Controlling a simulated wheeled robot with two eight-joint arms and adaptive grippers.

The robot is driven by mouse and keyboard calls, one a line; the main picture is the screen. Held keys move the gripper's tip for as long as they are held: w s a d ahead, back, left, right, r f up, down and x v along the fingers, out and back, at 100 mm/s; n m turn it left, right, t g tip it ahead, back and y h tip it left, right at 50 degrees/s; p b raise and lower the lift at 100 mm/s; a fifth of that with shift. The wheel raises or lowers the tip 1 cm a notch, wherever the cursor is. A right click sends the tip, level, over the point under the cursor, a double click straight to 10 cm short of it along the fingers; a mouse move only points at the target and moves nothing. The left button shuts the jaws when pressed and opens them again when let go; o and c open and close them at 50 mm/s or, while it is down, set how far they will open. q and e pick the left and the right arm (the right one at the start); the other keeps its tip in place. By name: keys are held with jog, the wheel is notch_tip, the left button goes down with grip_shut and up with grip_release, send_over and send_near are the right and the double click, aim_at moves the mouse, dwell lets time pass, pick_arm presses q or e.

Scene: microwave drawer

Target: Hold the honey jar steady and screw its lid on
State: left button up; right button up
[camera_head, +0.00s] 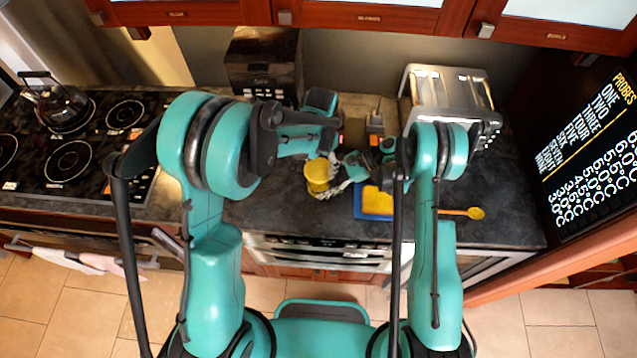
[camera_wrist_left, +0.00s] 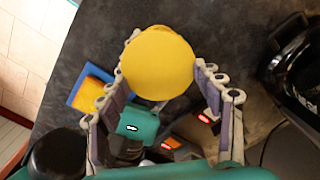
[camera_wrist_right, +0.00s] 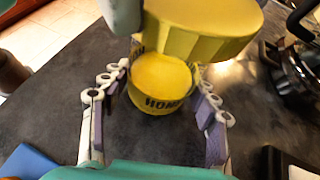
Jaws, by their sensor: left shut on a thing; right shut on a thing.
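The honey jar (camera_wrist_right: 160,100) is yellow with dark lettering and stands upright, its round top showing, in the right wrist view. My right gripper (camera_wrist_right: 155,98) is shut on its sides. The yellow lid (camera_wrist_right: 203,25) is over the far right side of the jar in that view, apart from the jar's top and not centred on it. The lid fills the middle of the left wrist view (camera_wrist_left: 158,62) and hides the jar there. My left gripper (camera_wrist_left: 160,70) is shut on the lid's edge. In the head view the lid (camera_head: 317,172) shows between my arms, and the fingers are partly hidden.
A blue tray (camera_head: 359,206) with a yellow-orange block (camera_head: 377,201) lies right of the jar, near the counter's front. A wooden spoon (camera_head: 473,213) lies farther right. A metal toaster oven (camera_head: 445,95) and a black appliance (camera_head: 262,68) stand behind. A stove with a kettle (camera_head: 60,103) is left.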

pick_arm(q)
jog(key=shift+f, duration=1.1)
dwell(3.5)
pick_arm(e)
jog(key=c, duration=0.7)
pick_arm(q)
jog(key=o, duration=0.9)
jog(key=shift+c, duration=0.2)
pick_arm(e)
jog(key=shift+c, duration=0.8)
